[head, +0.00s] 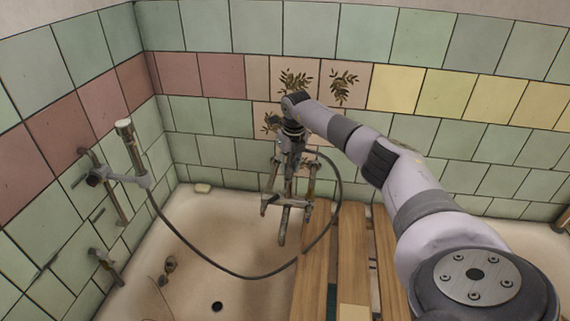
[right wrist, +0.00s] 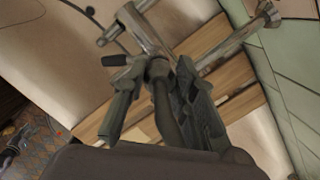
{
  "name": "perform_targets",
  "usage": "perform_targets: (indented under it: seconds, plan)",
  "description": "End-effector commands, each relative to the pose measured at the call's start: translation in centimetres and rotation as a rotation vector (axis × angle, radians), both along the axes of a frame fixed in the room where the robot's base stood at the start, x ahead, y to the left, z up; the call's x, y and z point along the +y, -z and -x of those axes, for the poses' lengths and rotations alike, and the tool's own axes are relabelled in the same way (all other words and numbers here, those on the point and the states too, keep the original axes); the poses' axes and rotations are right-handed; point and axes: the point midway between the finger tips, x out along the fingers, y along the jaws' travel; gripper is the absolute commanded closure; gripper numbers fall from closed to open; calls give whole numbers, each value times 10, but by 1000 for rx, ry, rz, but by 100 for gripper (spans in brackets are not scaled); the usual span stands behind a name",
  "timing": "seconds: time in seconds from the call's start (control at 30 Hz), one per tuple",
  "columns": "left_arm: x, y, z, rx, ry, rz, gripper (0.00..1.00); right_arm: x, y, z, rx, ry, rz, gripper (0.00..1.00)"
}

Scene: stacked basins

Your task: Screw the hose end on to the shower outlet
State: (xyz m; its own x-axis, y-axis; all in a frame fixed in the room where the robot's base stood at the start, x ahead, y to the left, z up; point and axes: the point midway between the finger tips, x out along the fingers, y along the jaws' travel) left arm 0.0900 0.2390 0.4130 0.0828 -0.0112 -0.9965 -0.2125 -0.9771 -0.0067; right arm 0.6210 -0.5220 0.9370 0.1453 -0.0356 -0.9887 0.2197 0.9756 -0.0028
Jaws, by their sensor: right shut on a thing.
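The mixer tap (head: 284,225) with its spout and pipes is on the back wall above the tub, below my right gripper (head: 289,160). In the right wrist view its metal body (right wrist: 150,35) lies just past the fingertips. My right gripper (right wrist: 158,75) is shut on the dark hose end (right wrist: 163,100), which sits between its two fingers and points at the metal fitting. I cannot tell whether the threads engage; the joint is partly hidden by the fingers. The hose (head: 240,276) loops from the gripper down over the tub to the hand shower (head: 130,145) on the left wall. My left gripper is not in view.
Wooden slats (head: 350,245) lie across the tub (head: 225,215) right of the tap. A wall fitting (head: 105,265) juts out at lower left. A soap piece (head: 202,188) is on the back rim.

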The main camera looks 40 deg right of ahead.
Motion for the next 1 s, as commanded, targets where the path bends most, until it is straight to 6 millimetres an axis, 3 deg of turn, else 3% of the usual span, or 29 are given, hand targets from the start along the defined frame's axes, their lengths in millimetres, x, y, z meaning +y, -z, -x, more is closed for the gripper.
perform_targets:
  seconds: [0.5,1.0]
  plan:
    - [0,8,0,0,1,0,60,0,14,0,1,0,0,100]
    - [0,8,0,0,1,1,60,0,14,0,1,0,0,100]
